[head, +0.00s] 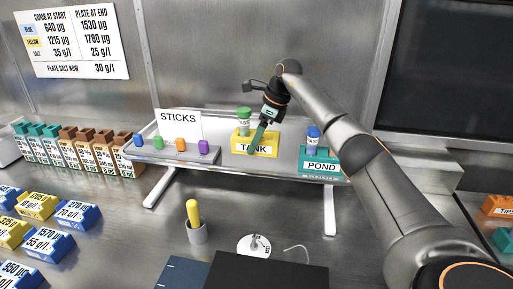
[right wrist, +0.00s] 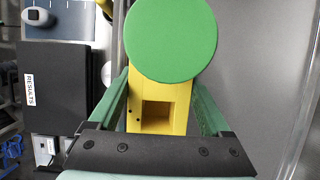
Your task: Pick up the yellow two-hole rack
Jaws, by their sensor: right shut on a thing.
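The yellow two-hole rack (head: 268,150), labelled TANK, stands on the raised metal shelf (head: 225,158). A green-capped bottle (head: 243,122) stands in its left hole. My right gripper (head: 258,136) reaches down onto the rack from above and is shut on it. In the right wrist view, the fingers of my right gripper (right wrist: 163,108) lie along both sides of the yellow rack (right wrist: 158,92). The square hole nearest that camera is empty, and the round green cap (right wrist: 171,38) hides the rack's other end. My left gripper is not in view.
A teal rack (head: 320,166) labelled POND holds a blue-capped bottle (head: 313,140) to the right. A grey stick holder (head: 170,154) with several coloured sticks is to the left. A grey cup (head: 198,234) with a yellow-topped object stands on the bench in front.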

